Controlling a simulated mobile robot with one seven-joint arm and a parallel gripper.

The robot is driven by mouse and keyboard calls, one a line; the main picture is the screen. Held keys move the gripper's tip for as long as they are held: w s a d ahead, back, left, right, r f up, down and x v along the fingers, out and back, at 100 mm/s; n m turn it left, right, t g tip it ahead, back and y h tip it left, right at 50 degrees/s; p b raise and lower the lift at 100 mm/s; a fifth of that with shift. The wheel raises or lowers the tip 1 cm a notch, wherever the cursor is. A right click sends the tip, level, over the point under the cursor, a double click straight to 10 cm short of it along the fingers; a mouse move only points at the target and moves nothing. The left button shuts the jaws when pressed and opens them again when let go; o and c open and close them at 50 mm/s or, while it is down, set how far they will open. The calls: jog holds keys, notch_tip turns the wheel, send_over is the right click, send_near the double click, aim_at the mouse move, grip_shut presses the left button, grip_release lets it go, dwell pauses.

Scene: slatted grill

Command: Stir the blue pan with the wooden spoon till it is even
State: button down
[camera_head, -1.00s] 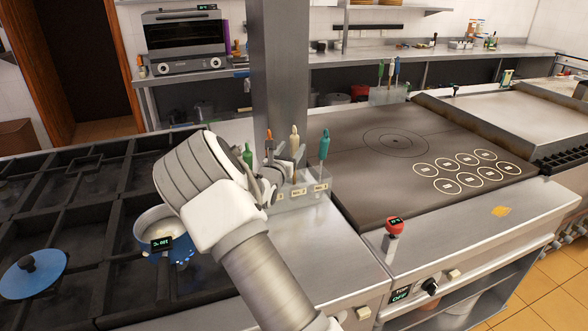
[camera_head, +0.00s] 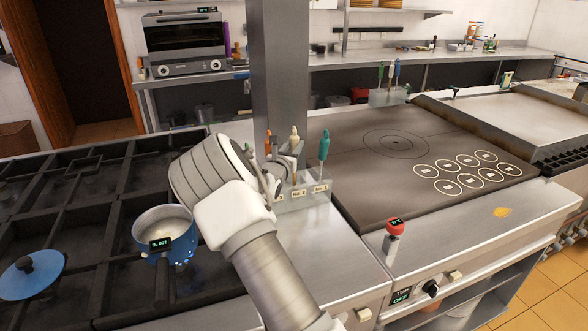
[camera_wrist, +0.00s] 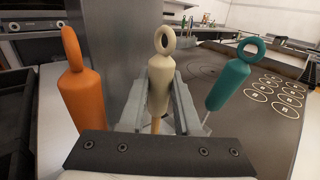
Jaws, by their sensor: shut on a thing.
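The blue pan (camera_head: 182,250) sits on the burner grate at left, its pale inside partly visible and a small display on its near side. My gripper (camera_head: 285,172) is at the clear utensil holder (camera_head: 306,195) by the pillar. In the wrist view my gripper (camera_wrist: 158,105) is shut on the cream handle (camera_wrist: 162,85) of the middle utensil. A wood-coloured shaft (camera_wrist: 156,125) shows below that handle, matching a wooden spoon; its head is hidden. An orange handle (camera_wrist: 82,98) stands to its left and a teal handle (camera_wrist: 231,86) to its right, both apart from the jaws.
A blue lid (camera_head: 33,275) with a dark knob lies on the grate, left of the pan. The pillar (camera_head: 277,75) rises close behind the holder. A flat hotplate (camera_head: 400,160) lies to the right. The steel counter (camera_head: 320,265) in front of the holder is clear.

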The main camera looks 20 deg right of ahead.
aim_at(294, 127)
jog(key=shift+r, duration=0.1)
jog(key=shift+r+p, duration=2.85)
jog(key=shift+r, duration=3.1)
